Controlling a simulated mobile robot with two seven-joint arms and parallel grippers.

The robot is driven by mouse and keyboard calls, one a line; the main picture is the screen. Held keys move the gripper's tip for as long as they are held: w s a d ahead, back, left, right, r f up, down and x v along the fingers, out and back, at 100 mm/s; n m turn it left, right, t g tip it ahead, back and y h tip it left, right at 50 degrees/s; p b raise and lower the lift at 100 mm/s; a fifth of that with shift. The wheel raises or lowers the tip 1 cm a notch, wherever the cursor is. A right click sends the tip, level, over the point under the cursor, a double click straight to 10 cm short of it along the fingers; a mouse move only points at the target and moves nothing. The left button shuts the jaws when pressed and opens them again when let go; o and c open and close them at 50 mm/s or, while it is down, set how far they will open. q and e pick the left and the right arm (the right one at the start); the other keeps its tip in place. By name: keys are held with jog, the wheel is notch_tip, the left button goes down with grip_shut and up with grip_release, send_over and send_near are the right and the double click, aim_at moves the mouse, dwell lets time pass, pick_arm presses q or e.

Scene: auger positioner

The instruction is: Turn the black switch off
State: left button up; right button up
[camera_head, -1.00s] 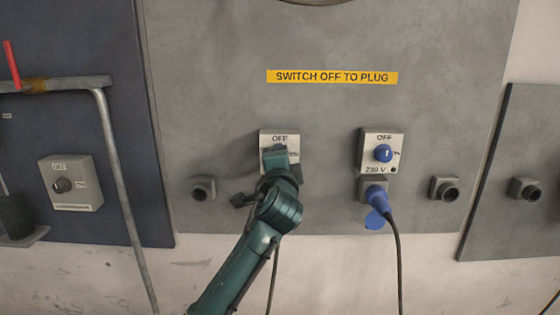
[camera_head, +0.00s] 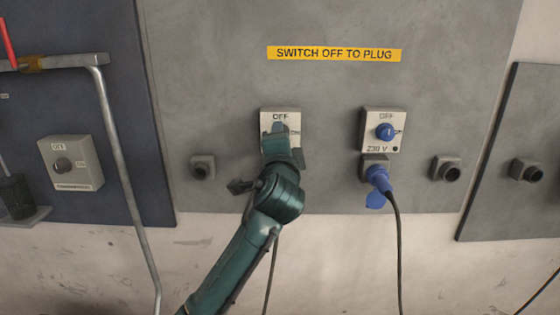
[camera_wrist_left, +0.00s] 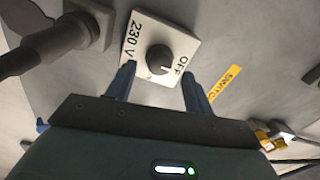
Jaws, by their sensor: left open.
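The black switch is a round dark knob (camera_wrist_left: 159,59) on a pale plate (camera_wrist_left: 178,45) marked OFF and 230 V in the left wrist view. My left gripper (camera_wrist_left: 158,74) is open, with one blue-green finger to each side of the knob at the plate's near edge. The fingers look empty, and contact with the knob cannot be told. In the head view my left gripper (camera_head: 278,130) is in front of the left switch box (camera_head: 292,116) and hides its knob. My right gripper is not in view.
A blue switch (camera_head: 385,132) with a blue plug (camera_head: 379,179) below it is to the right. A black plug (camera_wrist_left: 45,48) is beside the plate. A grey switch box (camera_head: 72,163) and a bent pipe (camera_head: 110,130) are at left. A yellow sign (camera_head: 334,54) is above.

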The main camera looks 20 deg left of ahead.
pick_arm(q)
jog(key=b+v, duration=0.1)
jog(key=v, duration=0.9)
jog(key=s+d+f+n+g+h, duration=0.1)
jog(key=s+f+g+h, duration=0.15)
jog(key=f, duration=0.85)
jog(key=s+d+f+n+g+h, duration=0.1)
jog(key=f+h, duration=0.2)
jog(key=f, duration=0.8)
jog(key=s+a+f+n+g+h+p, duration=0.1)
jog(key=s+f+n+g+h, duration=0.2)
jog(key=s+f, duration=1.4)
jog(key=s+n, duration=0.2)
jog(key=n, duration=0.2)
jog(key=shift+f+n+p, duration=0.2)
jog(key=shift+n+p, duration=0.1)
jog(key=shift+n, duration=0.1)
